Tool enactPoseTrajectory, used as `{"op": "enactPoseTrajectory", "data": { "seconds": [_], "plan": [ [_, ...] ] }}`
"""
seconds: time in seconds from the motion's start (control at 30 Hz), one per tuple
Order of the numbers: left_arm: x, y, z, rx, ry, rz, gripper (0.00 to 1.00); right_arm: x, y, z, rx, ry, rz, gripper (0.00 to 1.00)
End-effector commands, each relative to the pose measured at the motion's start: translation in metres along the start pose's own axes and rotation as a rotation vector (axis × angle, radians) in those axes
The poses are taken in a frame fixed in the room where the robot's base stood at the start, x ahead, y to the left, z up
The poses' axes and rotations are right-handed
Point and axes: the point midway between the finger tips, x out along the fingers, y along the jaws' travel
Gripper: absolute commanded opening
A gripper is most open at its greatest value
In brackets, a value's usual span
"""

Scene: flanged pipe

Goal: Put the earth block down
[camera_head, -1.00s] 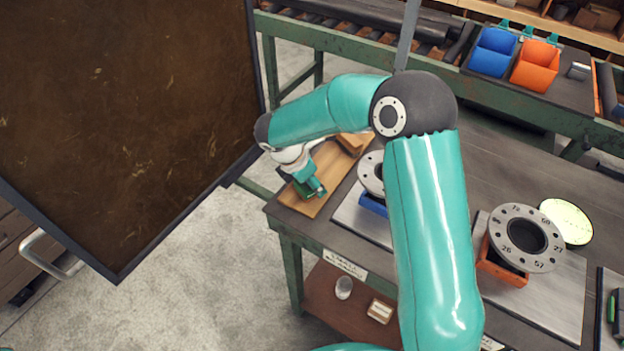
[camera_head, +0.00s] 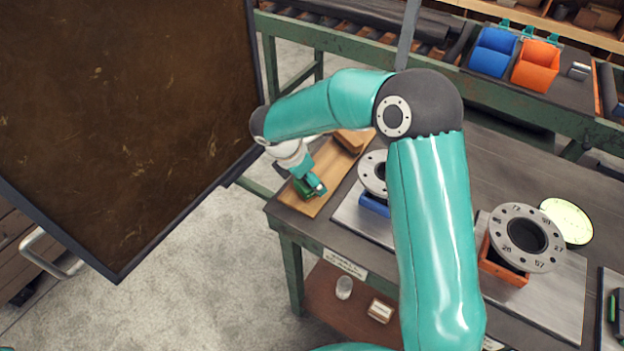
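A small dark green block (camera_head: 303,189), which I take to be the earth block, is at the front of the wooden tray (camera_head: 296,208). My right gripper (camera_head: 315,186) is down at the tray, right against the green block and partly covering it. The fingers are small and partly hidden by the wrist, so I cannot tell whether they are open or shut on the block, or whether the block rests fully on the tray floor. My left gripper is not in view.
Several wooden pieces (camera_head: 354,140) lie at the tray's back. A grey flange (camera_head: 372,172) above a blue support (camera_head: 375,204) stands beside the tray. A numbered flange (camera_head: 527,238) sits on an orange support (camera_head: 500,266). A large brown panel (camera_head: 120,110) stands left.

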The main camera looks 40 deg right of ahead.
Motion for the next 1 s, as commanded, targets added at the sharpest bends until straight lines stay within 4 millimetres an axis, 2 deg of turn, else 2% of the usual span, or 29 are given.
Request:
{"op": "enactPoseTrajectory", "data": {
  "seconds": [0.3,0.5,0.67,1.0],
  "plan": [
    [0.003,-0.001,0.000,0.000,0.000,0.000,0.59,-0.065,0.001,-0.001,0.001,0.001,0.005,0.83],
    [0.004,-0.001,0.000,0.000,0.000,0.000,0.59,-0.093,0.001,-0.001,0.000,0.001,0.003,0.83],
    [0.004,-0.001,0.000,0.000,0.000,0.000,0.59,-0.102,0.000,-0.001,-0.002,0.001,0.001,0.83],
    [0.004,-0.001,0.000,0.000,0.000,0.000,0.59,-0.103,0.000,-0.001,-0.002,0.001,0.000,0.83]
  ]
}}
